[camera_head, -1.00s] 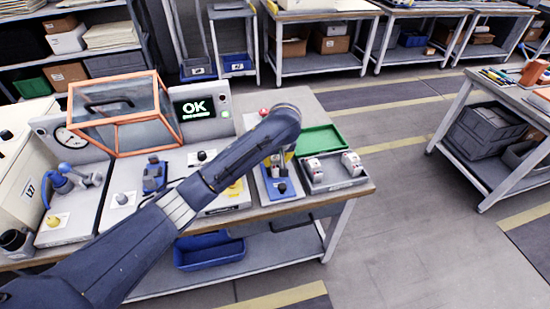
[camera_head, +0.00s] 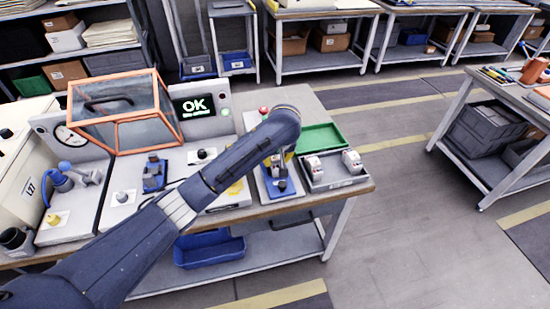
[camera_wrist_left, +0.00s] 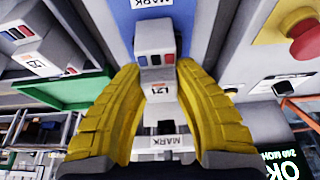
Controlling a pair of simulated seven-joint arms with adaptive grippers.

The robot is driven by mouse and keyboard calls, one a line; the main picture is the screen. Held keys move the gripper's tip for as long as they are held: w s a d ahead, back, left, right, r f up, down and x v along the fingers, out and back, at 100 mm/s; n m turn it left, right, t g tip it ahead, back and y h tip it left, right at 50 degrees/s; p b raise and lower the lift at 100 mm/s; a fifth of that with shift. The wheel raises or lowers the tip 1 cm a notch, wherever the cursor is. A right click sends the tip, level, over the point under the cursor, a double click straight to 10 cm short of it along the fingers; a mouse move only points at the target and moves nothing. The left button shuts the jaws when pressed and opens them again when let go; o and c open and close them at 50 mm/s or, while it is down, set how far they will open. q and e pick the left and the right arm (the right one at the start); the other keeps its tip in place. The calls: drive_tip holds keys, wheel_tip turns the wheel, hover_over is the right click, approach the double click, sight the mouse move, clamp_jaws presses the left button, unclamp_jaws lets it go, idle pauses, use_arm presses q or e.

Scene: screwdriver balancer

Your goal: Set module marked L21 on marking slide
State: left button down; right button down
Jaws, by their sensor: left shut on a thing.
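The module marked L21 (camera_wrist_left: 157,50) is a white-grey block with blue and red windows in the left wrist view. My left gripper (camera_wrist_left: 160,85) has its yellow fingers on both sides of it and is shut on it. The marking slide (camera_wrist_left: 196,15), with a blue base and MARK labels, lies behind the module in that view. In the head view, the slide (camera_head: 265,187) shows at the bench's right part, and my left gripper (camera_head: 289,150) is over it, mostly hidden behind my arm. Whether the module touches the slide cannot be told. My right gripper is not in view.
A grey tray (camera_head: 338,183) with two similar modules (camera_head: 313,166) stands right of the slide, with a green tray (camera_head: 320,137) behind. A red button on a yellow plate (camera_wrist_left: 303,37) is close by. A display (camera_head: 200,106) reads OK.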

use_arm(q)
drive_tip(key=shift+f, duration=0.4)
idle(1.1)
drive_tip(key=c, duration=1.1)
unclamp_jaws()
drive_tip(key=v, duration=0.9)
drive_tip(key=shift+v, duration=1.45)
